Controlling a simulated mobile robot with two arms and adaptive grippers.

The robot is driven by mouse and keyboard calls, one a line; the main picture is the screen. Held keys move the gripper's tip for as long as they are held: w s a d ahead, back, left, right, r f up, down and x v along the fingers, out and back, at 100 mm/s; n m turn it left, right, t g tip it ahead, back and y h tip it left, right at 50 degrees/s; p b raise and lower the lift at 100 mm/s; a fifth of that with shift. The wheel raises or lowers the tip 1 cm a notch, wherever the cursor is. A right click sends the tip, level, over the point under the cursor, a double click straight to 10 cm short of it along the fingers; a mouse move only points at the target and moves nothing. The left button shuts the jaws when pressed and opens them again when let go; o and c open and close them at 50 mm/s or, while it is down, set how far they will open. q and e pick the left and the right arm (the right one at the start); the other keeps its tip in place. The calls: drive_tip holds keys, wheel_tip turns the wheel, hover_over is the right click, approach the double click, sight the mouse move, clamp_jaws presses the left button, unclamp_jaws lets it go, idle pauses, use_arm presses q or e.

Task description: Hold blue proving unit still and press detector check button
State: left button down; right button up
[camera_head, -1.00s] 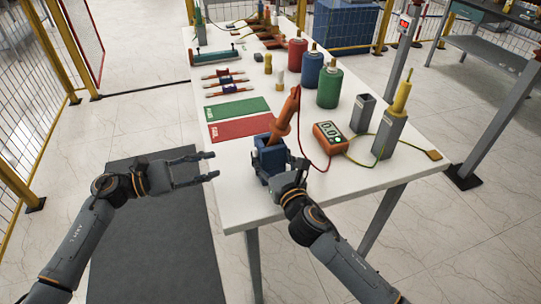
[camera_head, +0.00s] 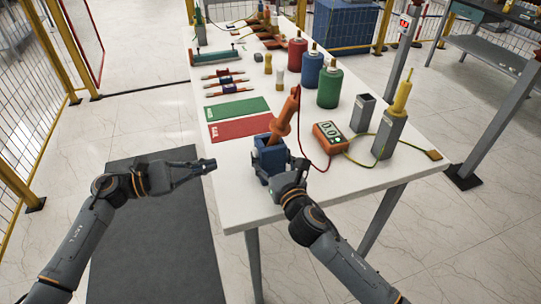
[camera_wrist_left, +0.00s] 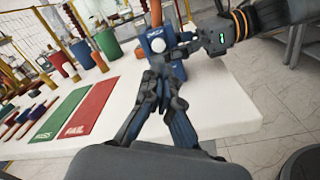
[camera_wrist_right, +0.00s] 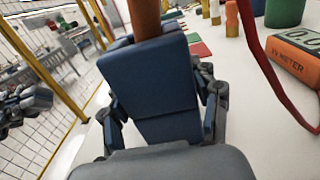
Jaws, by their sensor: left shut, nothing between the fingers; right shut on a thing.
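The blue proving unit (camera_head: 268,160) stands near the table's front edge, with the orange detector (camera_head: 283,122) sticking up out of its top, tilted to the right. My right gripper (camera_head: 283,170) is shut on the unit; in the right wrist view its fingers flank the blue body (camera_wrist_right: 155,88). My left gripper (camera_head: 211,165) is shut and empty, left of the unit and apart from it, beyond the table edge. In the left wrist view the unit (camera_wrist_left: 155,62) shows a pale round spot beyond my left fingertips (camera_wrist_left: 158,72).
The orange kV meter (camera_head: 330,137) sits right of the unit, with a red lead running to the detector. Grey holders (camera_head: 363,113) stand farther right. Green (camera_head: 237,109) and red (camera_head: 241,128) mats lie behind the unit. The front left table top is clear.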

sight(255, 153)
idle(0.5)
use_arm(q)
drive_tip(key=n+t+y, duration=0.2)
drive_tip(key=n+t, duration=0.2)
drive_tip(key=n, duration=0.3)
drive_tip(key=n+t+y, duration=0.2)
drive_tip(key=n+t, duration=0.2)
drive_tip(key=n, duration=0.3)
drive_tip(key=n+t+y, duration=0.3)
drive_tip(key=n+t, duration=0.1)
drive_tip(key=n, duration=0.3)
drive_tip(key=shift+s+a+f+t, duration=0.2)
drive_tip(key=shift+s+a+t, duration=0.1)
drive_tip(key=shift+s+a, duration=0.1)
drive_tip(key=shift+w, duration=0.1)
drive_tip(key=shift+w+d, duration=0.5)
drive_tip(key=shift+d, duration=0.9)
drive_tip(key=shift+w+d, duration=0.45)
drive_tip(key=shift+d, duration=0.9)
drive_tip(key=shift+w+d, duration=0.5)
drive_tip(key=shift+d, duration=0.9)
